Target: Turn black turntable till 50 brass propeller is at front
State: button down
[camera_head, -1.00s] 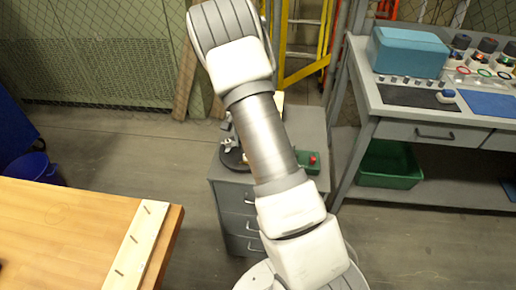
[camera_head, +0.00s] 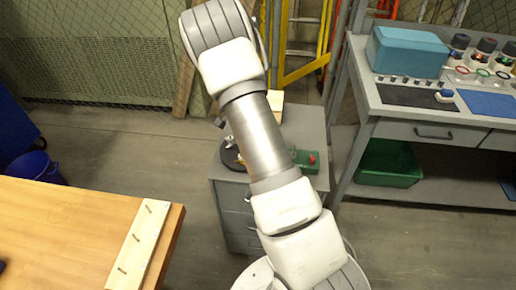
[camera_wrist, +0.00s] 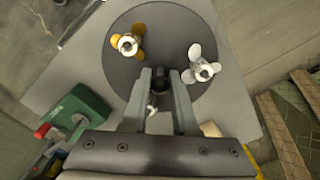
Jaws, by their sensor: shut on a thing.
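The black turntable (camera_wrist: 165,25) is a dark disc on a grey cabinet top in the wrist view. A brass propeller (camera_wrist: 127,42) lies on its upper left part, and a silver propeller (camera_wrist: 202,68) on its right part. My gripper (camera_wrist: 161,78) is over the disc's lower part, its fingers shut on a black knob-like part (camera_wrist: 160,82) of the turntable. A small pale piece shows between the fingers, not clear. In the head view my arm hides most of the turntable (camera_head: 230,160); its left edge and a silver propeller (camera_head: 227,146) show. No number is readable.
A green tool with a red knob (camera_wrist: 42,131) stands on the cabinet beside the turntable. The grey cabinet (camera_head: 233,200) stands between a wooden table (camera_head: 60,225) and a grey workbench (camera_head: 440,130). A green bin (camera_head: 388,165) sits under the workbench.

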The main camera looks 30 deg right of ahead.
jog(key=shift+r, duration=0.1)
jog(key=shift+m+p, duration=0.75)
jog(key=shift+m, duration=0.95)
jog(key=shift+m+p, duration=0.3)
jog(key=shift+m, duration=0.3)
jog(key=shift+m+p, duration=0.45)
jog(key=shift+m, duration=0.65)
jog(key=c, duration=0.8)
grip_release()
jog(key=shift+o, duration=0.2)
jog(key=shift+r+p, duration=3.2)
jog(key=shift+r, duration=1.2)
